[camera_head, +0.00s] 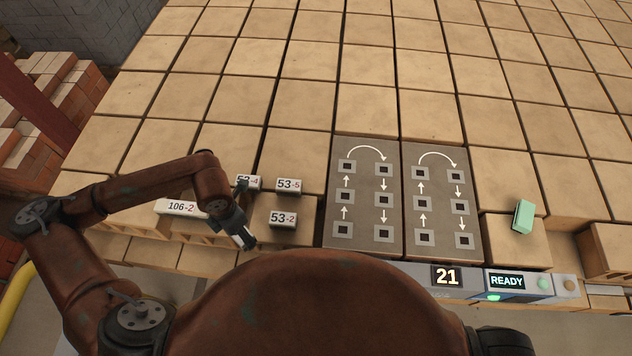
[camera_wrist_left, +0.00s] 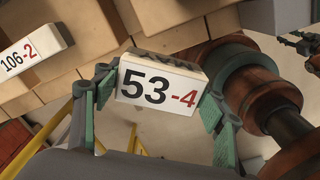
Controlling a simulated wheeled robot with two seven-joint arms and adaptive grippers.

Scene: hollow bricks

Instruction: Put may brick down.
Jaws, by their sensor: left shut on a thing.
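My left gripper (camera_wrist_left: 157,90) is shut on a small white brick marked 53-4 (camera_wrist_left: 160,84). A teal finger lies on each side of it in the left wrist view, and its numbered face is towards the camera. In the head view the brick's 53-4 label (camera_head: 254,180) shows partly hidden behind my left arm. I cannot tell whether the brick touches what is under it. Bricks 53-5 (camera_head: 289,185) and 53-2 (camera_head: 283,219) lie to its right.
Two grey mats (camera_head: 331,209) with dark squares and white arrows lie right of the bricks. A white 106-2 piece (camera_head: 175,207) is at left. A green block (camera_head: 523,216) rests at right. A front panel (camera_head: 507,281) reads 21 and READY. Wooden boxes fill the back.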

